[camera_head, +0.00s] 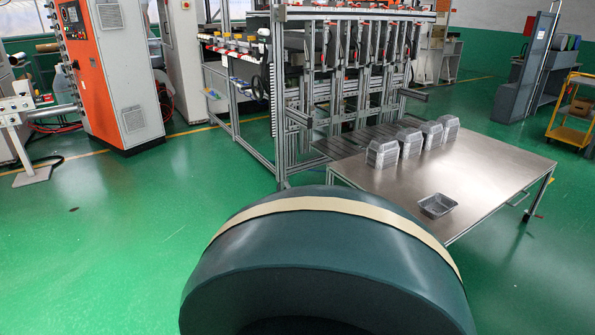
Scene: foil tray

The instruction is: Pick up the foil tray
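A single foil tray (437,205) sits upright and open on the metal table (490,175), near its front edge. Several stacks of foil trays stand upside down in a row at the back of the same table, such as the leftmost stack (382,155) and the rightmost stack (450,128). Neither of my grippers shows in the head view. A large dark green rounded body with a cream band fills the bottom middle and covers part of the table's near left side.
A metal frame machine (345,80) stands directly behind the table, with slats leading onto it. An orange and grey cabinet (110,75) stands at the left. A yellow cart (572,115) is at the far right. Green floor is clear at left and right.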

